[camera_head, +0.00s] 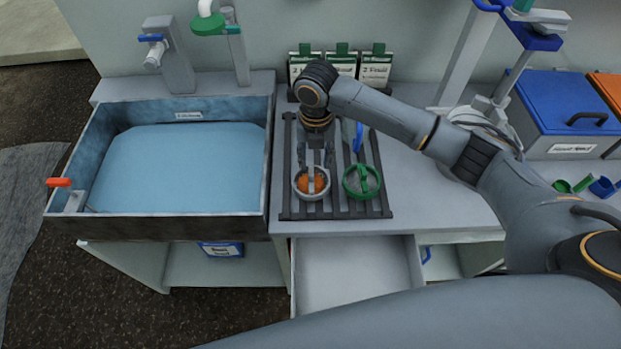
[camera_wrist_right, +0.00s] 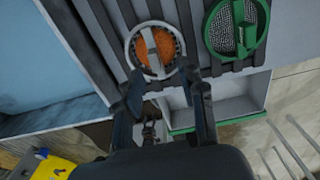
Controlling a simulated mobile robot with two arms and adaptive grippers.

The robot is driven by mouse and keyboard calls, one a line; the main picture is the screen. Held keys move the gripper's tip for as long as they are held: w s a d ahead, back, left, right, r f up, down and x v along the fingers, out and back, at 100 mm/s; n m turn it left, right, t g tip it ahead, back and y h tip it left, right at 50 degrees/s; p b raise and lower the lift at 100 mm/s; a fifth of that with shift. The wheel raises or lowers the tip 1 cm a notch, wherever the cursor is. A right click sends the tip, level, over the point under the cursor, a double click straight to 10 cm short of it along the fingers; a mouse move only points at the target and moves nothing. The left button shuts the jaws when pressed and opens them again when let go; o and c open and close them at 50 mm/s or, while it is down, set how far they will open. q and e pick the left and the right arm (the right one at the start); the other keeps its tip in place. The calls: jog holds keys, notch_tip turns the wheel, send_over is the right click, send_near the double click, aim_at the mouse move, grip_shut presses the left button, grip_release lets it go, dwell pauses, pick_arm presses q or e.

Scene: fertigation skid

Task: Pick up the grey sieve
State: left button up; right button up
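The grey sieve (camera_head: 311,183) is a round grey-rimmed strainer with orange mesh or contents and a grey handle across its top. It sits on the dark slatted rack (camera_head: 291,205), left of a green sieve (camera_head: 362,181). In the right wrist view the grey sieve (camera_wrist_right: 157,50) lies just beyond my fingers. My right gripper (camera_head: 315,158) points down over it, with its fingers apart and nothing between them; the fingers also show in the wrist view (camera_wrist_right: 166,88). I cannot tell whether they touch the sieve. My left gripper is not in view.
A water-filled basin (camera_head: 180,170) stands left of the rack. A blue-handled item (camera_head: 358,138) is behind the green sieve. Labelled packets (camera_head: 341,64) stand at the back. An open drawer (camera_head: 355,275) juts out below the rack.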

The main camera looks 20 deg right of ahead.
aim_at(312, 172)
jog(key=shift+a+f+p, duration=0.2)
jog(key=shift+f+p, duration=0.25)
jog(key=shift+f, duration=0.55)
jog(key=f, duration=0.2)
jog(key=f+p, duration=0.1)
jog(key=shift+a+f, duration=0.25)
jog(key=shift+f, duration=0.35)
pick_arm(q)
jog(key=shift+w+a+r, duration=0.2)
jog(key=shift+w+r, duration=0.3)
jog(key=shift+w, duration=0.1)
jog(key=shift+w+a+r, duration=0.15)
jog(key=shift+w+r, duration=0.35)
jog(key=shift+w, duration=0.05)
pick_arm(e)
grip_shut()
